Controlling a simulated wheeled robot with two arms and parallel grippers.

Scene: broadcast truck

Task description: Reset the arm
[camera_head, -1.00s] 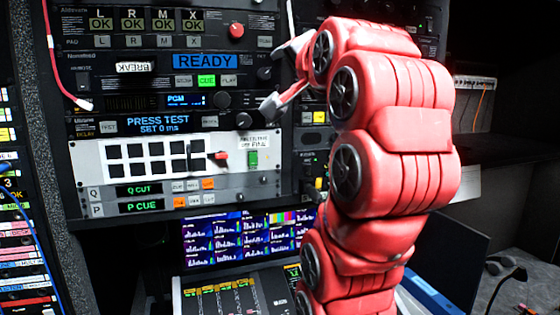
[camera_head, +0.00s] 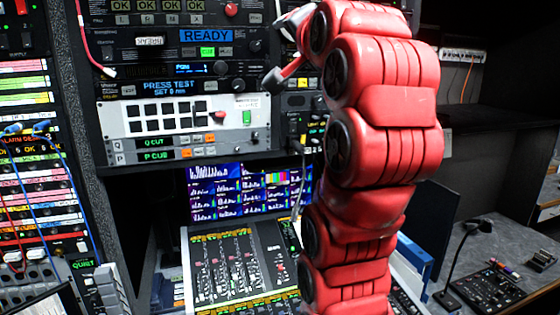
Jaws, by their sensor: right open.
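My right arm is red and segmented and rises through the right middle of the head view. My right gripper (camera_head: 277,50) is at its upper end, pointing left, with its two grey fingers apart and nothing seen between them. It is in front of the right side of the equipment rack, near the "READY" unit (camera_head: 206,36). Whether it touches the rack cannot be told. My left gripper is not in view.
The white button panel (camera_head: 150,112) sits in the rack left of my arm. Below are a screen (camera_head: 215,196) and a mixing desk (camera_head: 235,262). A patch panel (camera_head: 25,85) stands at far left. The grey desk (camera_head: 500,245) at right holds a microphone (camera_head: 470,230) and a small control box (camera_head: 488,288).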

